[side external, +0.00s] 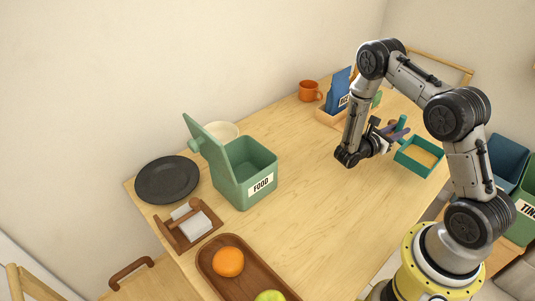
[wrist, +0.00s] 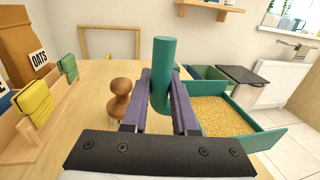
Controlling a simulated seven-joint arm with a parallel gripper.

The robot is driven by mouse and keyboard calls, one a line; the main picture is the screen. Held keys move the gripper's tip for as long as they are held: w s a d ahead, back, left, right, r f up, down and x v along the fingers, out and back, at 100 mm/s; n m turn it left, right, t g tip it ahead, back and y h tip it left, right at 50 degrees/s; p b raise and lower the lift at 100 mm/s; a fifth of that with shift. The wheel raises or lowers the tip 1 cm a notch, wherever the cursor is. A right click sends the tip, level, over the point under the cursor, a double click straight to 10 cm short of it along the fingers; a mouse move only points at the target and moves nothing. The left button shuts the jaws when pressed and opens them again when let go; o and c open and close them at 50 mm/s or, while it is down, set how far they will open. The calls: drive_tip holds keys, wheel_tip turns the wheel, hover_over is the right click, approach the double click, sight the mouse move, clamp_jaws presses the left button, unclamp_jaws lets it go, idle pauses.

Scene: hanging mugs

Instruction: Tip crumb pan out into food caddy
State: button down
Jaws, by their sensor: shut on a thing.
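The crumb pan (side external: 433,169) is a shallow teal tray with an upright round handle, near the right edge of the table. In the wrist view the pan (wrist: 258,143) looks roughly level and holds a layer of yellow-tan crumbs (wrist: 215,113). My gripper (side external: 398,130) is shut on the pan's teal handle (wrist: 164,55), with a finger on each side of it. Whether the pan touches the table is unclear. The green food caddy (side external: 247,193), labelled FOOD, stands at the left middle of the table, its lid (side external: 205,141) raised. Its floor is hidden.
A dark plate (side external: 167,180), a wooden holder with a pale block (side external: 192,220), and a wooden tray with fruit (side external: 228,262) surround the caddy. An orange mug (side external: 309,91) stands at the back. A wooden knob (wrist: 120,100) is beside the handle. Mid-table is clear.

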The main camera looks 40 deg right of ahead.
wheel_tip(320, 180, up, 28)
drive_tip(key=w+a+r+n+t, duration=0.15)
drive_tip(key=w+a, duration=0.25)
drive_tip(key=w, duration=0.5)
drive_tip(key=w+a+r+n+t, duration=0.15)
drive_tip(key=w+a, duration=0.25)
drive_tip(key=w, duration=0.5)
drive_tip(key=w+a+n+t, duration=0.2)
drive_tip(key=w+a+t, duration=0.3)
drive_tip(key=w+a, duration=0.8)
drive_tip(key=w+a+f+n+t+y, duration=0.1)
drive_tip(key=w+a+n+t, duration=0.15)
drive_tip(key=a, duration=1.35)
drive_tip(key=w+a+f+n+t+y, duration=0.1)
drive_tip(key=a+f+n+t+y, duration=0.15)
drive_tip(key=a, duration=1.35)
drive_tip(key=shift+m+h, duration=0.45)
drive_tip(key=shift+m, duration=0.05)
drive_tip(key=f, duration=0.4)
drive_tip(key=shift+d+f, duration=0.15)
drive_tip(key=shift+d, duration=0.2)
